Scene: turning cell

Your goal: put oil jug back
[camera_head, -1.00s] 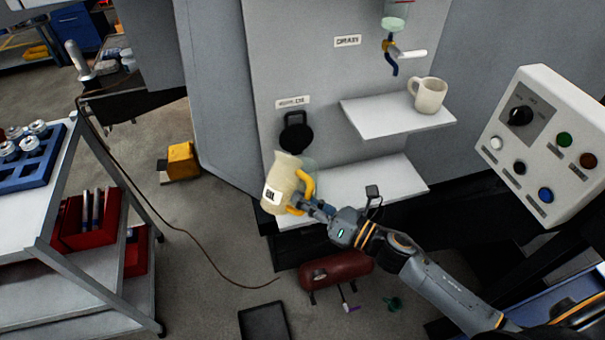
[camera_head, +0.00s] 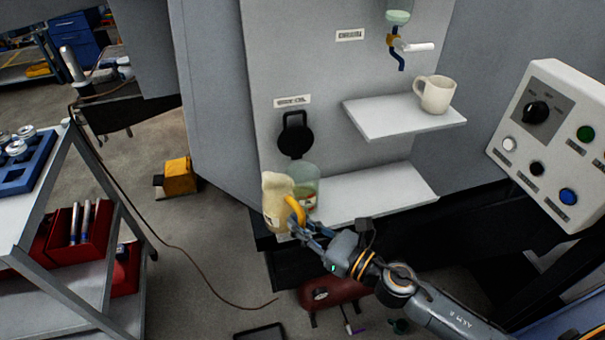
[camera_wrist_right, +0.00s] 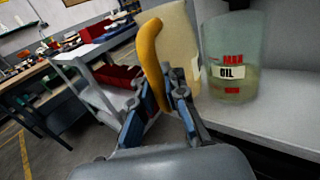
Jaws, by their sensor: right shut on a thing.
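The oil jug (camera_head: 276,198) is cream-coloured with a yellow handle and stands nearly upright at the left end of the lower white shelf (camera_head: 375,197). My right gripper (camera_head: 301,226) is shut on its handle. In the right wrist view the yellow handle (camera_wrist_right: 152,55) lies between the blue-padded fingers (camera_wrist_right: 160,102), with the jug body (camera_wrist_right: 178,40) behind. I cannot tell whether the jug's base touches the shelf. A clear container (camera_head: 306,183) stands close beside it; its OIL label with red MAX mark shows in the right wrist view (camera_wrist_right: 232,72). My left gripper is out of view.
A black round cap (camera_head: 295,140) hangs open on the panel above. A cream mug (camera_head: 435,94) stands on the upper shelf (camera_head: 395,118). A control box (camera_head: 550,140) is at right, a cart (camera_head: 75,265) at left. A red tank (camera_head: 335,293) lies below.

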